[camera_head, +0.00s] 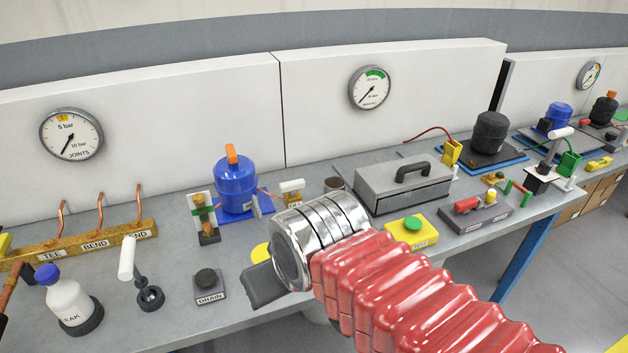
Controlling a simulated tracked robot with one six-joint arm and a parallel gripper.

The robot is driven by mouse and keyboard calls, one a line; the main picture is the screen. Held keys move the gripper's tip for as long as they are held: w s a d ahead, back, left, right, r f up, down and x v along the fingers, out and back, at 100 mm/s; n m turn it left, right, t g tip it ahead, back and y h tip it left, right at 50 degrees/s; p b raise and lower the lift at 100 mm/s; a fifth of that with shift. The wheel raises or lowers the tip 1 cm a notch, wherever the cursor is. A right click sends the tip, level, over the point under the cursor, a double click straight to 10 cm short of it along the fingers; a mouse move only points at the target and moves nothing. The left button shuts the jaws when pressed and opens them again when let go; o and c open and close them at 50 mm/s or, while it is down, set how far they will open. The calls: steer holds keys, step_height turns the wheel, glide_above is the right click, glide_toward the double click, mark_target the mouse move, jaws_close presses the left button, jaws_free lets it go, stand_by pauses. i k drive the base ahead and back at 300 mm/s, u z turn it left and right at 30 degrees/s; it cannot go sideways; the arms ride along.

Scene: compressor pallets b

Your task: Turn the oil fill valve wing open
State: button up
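My arm in red ribbed sleeve and a chrome collar reaches in from the lower right. A dark part of my gripper (264,286) shows past the collar, low over the grey bench; whether the fingers are apart cannot be seen. No part is readable as the oil fill valve. A small brass fitting with a pale block on top (292,192) stands right of the blue compressor (236,186), behind my collar; I cannot tell if it is the valve or how its wing is turned. My gripper appears apart from it, nearer the bench front.
A black knob on a block marked DRAIN (208,284), a white-handled lever (128,262) and a white bottle (68,302) stand at the front left. Right of my arm are a yellow box with a green button (412,232) and a grey toolbox (390,190). A yellow disc (261,253) lies beside my collar.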

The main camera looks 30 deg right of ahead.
mark_target(292, 187)
steer(key=z, duration=1.75)
steer(key=k, duration=0.75)
steer(key=u, duration=0.8)
steer(key=i, duration=0.85)
steer(key=u, duration=0.05)
